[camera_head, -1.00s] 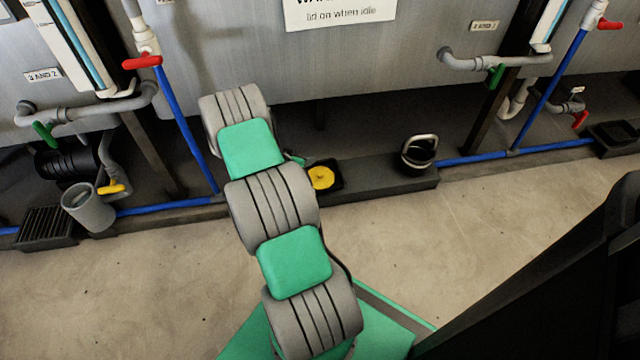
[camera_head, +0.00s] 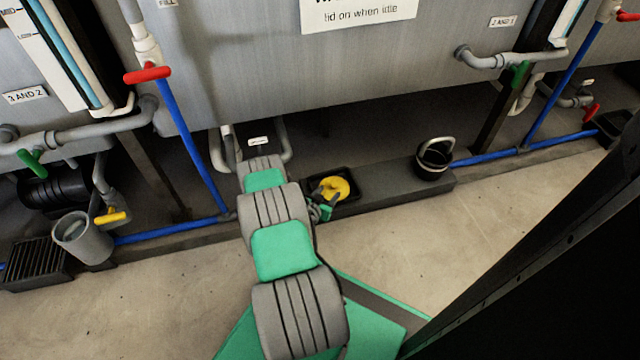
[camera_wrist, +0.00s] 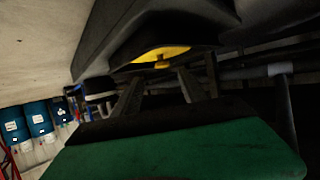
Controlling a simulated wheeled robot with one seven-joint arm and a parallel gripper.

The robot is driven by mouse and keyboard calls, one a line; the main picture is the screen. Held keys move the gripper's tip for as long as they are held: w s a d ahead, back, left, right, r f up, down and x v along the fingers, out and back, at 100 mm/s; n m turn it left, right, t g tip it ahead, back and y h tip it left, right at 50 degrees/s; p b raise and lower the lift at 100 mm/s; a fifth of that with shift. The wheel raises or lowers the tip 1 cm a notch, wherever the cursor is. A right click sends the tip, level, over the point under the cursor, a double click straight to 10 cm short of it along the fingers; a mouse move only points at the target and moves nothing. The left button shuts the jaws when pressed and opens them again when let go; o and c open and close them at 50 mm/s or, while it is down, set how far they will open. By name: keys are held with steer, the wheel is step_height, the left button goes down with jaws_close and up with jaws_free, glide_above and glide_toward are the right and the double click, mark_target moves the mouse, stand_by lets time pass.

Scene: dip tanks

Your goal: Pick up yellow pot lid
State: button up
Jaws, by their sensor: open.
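The yellow pot lid (camera_head: 336,187) lies in a small black tray (camera_head: 349,179) on the dark ledge under the tanks. In the wrist view the lid (camera_wrist: 160,54) shows as a yellow strip with a small knob, partly hidden by a dark edge. My gripper (camera_head: 326,199) is at the lid's near left side in the head view and covers part of it. In the wrist view my gripper (camera_wrist: 160,88) is open, its two fingers pointing toward the knob with nothing between them. I cannot tell whether a finger touches the lid.
A black bucket (camera_head: 434,160) with a handle stands right of the tray on the ledge (camera_head: 400,183). Blue pipes (camera_head: 185,140) and a grey tank wall (camera_head: 250,60) rise behind. A grey cup (camera_head: 84,238) stands at left. The floor in front is clear.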

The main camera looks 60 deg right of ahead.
mark_target(334, 185)
steer(key=b+x, duration=0.4)
steer(key=x, duration=0.3)
steer(key=shift+w+d+f, duration=0.15)
steer(key=shift+d+f, duration=0.05)
steer(key=shift+f, duration=0.1)
steer(key=shift+d, duration=0.2)
steer(key=shift+r, duration=0.15)
jaws_close()
